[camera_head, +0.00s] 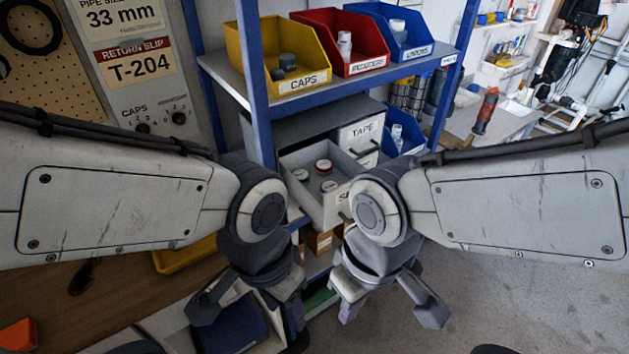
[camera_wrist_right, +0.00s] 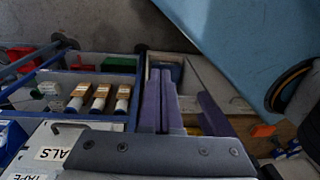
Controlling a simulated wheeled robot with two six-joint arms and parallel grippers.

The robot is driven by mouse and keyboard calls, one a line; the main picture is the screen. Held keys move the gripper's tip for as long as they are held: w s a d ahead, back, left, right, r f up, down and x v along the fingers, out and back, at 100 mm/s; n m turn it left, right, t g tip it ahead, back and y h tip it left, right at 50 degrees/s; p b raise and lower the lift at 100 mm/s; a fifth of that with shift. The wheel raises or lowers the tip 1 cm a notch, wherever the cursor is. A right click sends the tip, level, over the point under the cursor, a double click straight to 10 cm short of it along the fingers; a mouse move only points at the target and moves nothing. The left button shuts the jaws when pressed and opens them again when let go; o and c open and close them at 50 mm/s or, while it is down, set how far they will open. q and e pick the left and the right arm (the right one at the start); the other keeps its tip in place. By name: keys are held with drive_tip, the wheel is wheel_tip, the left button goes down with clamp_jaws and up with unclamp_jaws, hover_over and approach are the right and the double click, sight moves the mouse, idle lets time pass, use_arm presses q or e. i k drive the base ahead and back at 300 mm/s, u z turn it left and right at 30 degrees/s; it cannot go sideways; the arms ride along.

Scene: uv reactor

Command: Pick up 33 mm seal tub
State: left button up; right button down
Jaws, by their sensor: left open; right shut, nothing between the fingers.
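The seal drawer (camera_head: 345,205) is pulled open under the shelf, its label mostly hidden by my right arm. Several small round tubs are in it: a red-ringed tub (camera_head: 323,166), a pale-topped tub (camera_head: 300,175) and another tub (camera_head: 328,186) near the front. Their sizes are not readable. In the right wrist view the drawer label (camera_wrist_right: 55,154) shows upside down; no tubs show there. My left gripper (camera_head: 294,312) hangs open, below and left of the drawer. My right gripper (camera_head: 349,312) is shut and empty below the drawer; its purple fingers show in the wrist view (camera_wrist_right: 163,80).
Above the drawer stand yellow (camera_head: 270,60), red (camera_head: 342,45) and blue (camera_head: 395,35) bins. A tape drawer (camera_head: 358,135) is beside it. A blue shelf post (camera_head: 256,90) rises left of it. A wooden bench (camera_head: 110,300) is at lower left. Floor at right (camera_head: 500,300) is clear.

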sight(303, 176)
drive_tip(key=z, duration=2.15)
drive_tip(key=i, duration=1.5)
drive_tip(key=u, duration=3.85)
